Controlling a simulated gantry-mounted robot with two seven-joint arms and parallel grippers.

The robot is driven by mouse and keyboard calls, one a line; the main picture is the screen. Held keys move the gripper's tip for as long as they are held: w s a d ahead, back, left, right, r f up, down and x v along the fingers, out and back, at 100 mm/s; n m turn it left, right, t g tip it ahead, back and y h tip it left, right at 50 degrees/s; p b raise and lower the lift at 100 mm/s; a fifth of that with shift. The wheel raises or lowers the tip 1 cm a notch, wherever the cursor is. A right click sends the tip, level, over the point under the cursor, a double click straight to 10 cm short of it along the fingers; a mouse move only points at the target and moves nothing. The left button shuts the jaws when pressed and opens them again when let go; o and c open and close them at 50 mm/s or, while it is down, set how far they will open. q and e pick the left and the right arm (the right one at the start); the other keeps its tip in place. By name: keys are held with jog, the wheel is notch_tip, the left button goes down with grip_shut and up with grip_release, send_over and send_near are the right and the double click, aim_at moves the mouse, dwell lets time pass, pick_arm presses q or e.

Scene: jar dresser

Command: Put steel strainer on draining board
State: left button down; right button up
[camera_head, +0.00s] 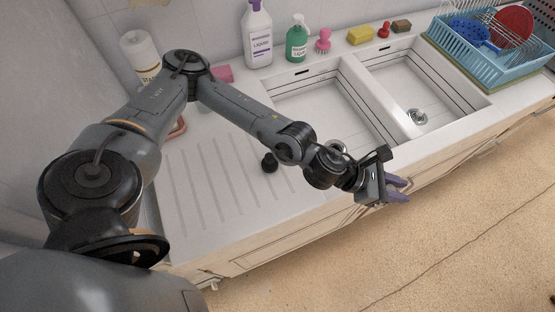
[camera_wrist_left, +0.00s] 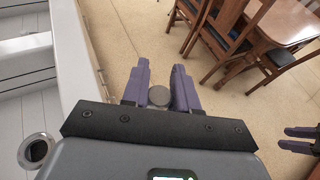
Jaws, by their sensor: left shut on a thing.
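My left gripper (camera_head: 402,190) is past the front edge of the sink counter, over the floor. In the left wrist view its purple fingers (camera_wrist_left: 159,88) are shut on a small round grey metal piece, which looks like the steel strainer (camera_wrist_left: 159,96). The strainer cannot be made out in the head view. The draining board (camera_head: 205,205) is the white ribbed surface left of the basins, partly behind my left arm. My right gripper (camera_wrist_left: 299,139) shows at the right edge of the left wrist view, its two fingers apart and seemingly empty.
Two sink basins (camera_head: 415,90) lie to the right. Bottles, including a green one (camera_head: 297,42), and sponges line the back. A blue dish rack (camera_head: 485,65) stands far right. Wooden chairs (camera_wrist_left: 225,40) stand on the floor.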

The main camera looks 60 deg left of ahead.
pick_arm(q)
jog(key=shift+w+d+r+n+t+y, duration=0.1)
jog(key=shift+d+r+n+t+y, duration=0.15)
jog(key=shift+d+n+y, duration=0.5)
jog(key=shift+w+d+r+n+t+y, duration=0.15)
jog(key=shift+d+n+t+y, duration=0.2)
jog(key=shift+d, duration=0.7)
jog(key=shift+w+d+r+n+t+y, duration=0.1)
jog(key=shift+d+r+n+t+y, duration=0.1)
jog(key=shift+d+n+y, duration=0.55)
